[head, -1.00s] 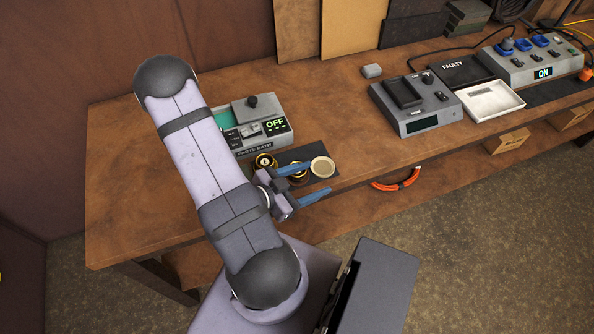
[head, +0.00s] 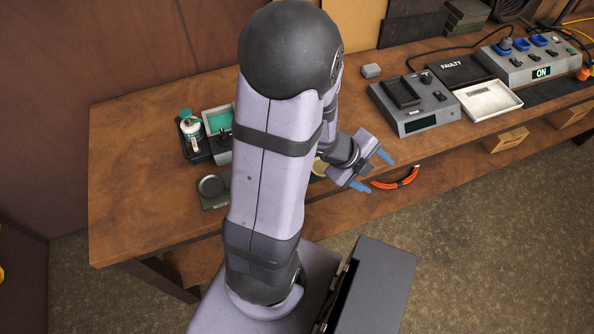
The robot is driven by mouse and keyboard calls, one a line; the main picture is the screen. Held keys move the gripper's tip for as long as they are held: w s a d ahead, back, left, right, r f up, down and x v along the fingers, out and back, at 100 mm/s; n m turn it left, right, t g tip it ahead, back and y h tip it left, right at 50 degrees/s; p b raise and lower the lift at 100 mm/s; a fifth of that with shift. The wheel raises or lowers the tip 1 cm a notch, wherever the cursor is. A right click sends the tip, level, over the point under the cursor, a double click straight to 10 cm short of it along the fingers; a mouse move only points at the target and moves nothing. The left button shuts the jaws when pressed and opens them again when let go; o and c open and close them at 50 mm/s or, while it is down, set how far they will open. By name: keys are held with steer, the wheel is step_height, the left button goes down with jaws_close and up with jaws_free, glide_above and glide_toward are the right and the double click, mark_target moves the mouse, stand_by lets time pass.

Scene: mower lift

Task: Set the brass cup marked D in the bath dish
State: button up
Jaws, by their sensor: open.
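My gripper (head: 373,171) is open and empty, with its two blue fingers apart beyond the bench's front edge, right of my arm. The brass cups are hidden behind my arm, so I cannot see the one marked D. I cannot tell which of these is the bath dish.
A black holder with a white, teal-capped bottle (head: 190,131) and a small grey scale (head: 211,189) stand left of my arm. A grey device (head: 415,105), a white tray (head: 488,99) and a switch box (head: 530,62) are at right. An orange cable loop (head: 396,180) hangs below the edge.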

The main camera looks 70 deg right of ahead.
steer(key=w+a+f+m+t+y, duration=0.1)
steer(key=w+t, duration=0.3)
steer(key=w, duration=0.5)
steer(key=w+a+f+m+t, duration=0.2)
steer(key=w+t, duration=0.3)
steer(key=w, duration=0.4)
steer(key=shift+w+f+m+y, duration=0.15)
steer(key=shift+w+m+y, duration=0.15)
steer(key=shift+w+y, duration=0.1)
steer(key=shift+w+d+f+b, duration=0.1)
steer(key=shift+f+b, duration=0.3)
steer(key=shift+f, duration=0.15)
steer(key=shift+b+x, duration=1.65)
steer(key=shift+x, duration=1.45)
steer(key=shift+d, duration=0.15)
steer(key=shift+c, duration=0.3)
steer(key=c, duration=1.1)
steer(key=shift+c, duration=0.2)
